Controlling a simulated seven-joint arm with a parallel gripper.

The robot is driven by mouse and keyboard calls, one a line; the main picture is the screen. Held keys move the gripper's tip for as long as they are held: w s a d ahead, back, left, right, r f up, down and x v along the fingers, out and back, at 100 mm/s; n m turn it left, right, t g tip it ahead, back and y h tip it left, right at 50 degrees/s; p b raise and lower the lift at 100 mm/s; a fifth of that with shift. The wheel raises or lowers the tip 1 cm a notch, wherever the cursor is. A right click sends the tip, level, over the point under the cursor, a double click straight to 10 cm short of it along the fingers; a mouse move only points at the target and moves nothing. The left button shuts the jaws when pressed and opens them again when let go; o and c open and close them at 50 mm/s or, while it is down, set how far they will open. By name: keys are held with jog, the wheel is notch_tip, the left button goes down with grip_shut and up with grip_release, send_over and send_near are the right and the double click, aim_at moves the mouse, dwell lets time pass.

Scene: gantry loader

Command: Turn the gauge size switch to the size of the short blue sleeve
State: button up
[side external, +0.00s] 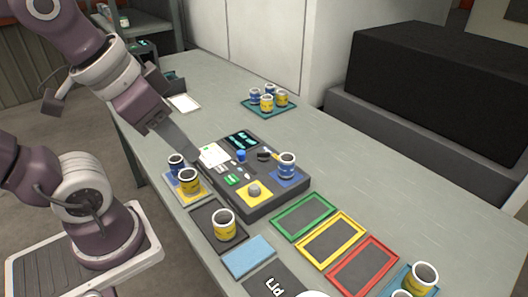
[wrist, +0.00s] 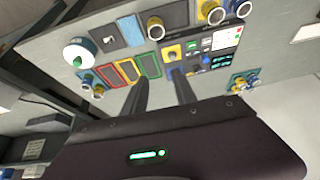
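The gauge console (side external: 282,200) is a dark box with a lit screen, a white card, a blue knob (side external: 241,156), a black lever-like part (side external: 264,155) and a grey knob (side external: 254,189) on a yellow plate. I cannot tell which is the size switch or read its setting. A blue sleeve (side external: 287,168) stands upright on the console's blue plate. A smaller-looking blue sleeve (side external: 177,166) stands beside a yellow one (side external: 189,182) on a pad left of the console. My gripper (wrist: 161,77) is open and empty, its two fingers apart; from the side it is near the console's left edge.
A teal tray (side external: 248,103) of blue and yellow sleeves stands behind. A yellow-banded sleeve (side external: 223,226) stands on a dark pad in front. Empty green (side external: 280,226), yellow (side external: 308,252) and red (side external: 335,280) framed trays lie front right. The table behind the console is mostly clear.

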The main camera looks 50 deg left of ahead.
jog(key=w+a+m+g, duration=0.2)
jog(key=w, duration=0.7)
jog(key=m+g, duration=0.3)
jog(key=m, duration=0.2)
send_over(264, 151)
notch_tip(264, 151, down, 15)
jog(key=shift+s+r, duration=0.15)
jog(key=shift+r, duration=0.05)
notch_tip(264, 151, down, 7)
jog(key=shift+f, duration=0.1)
grip_shut()
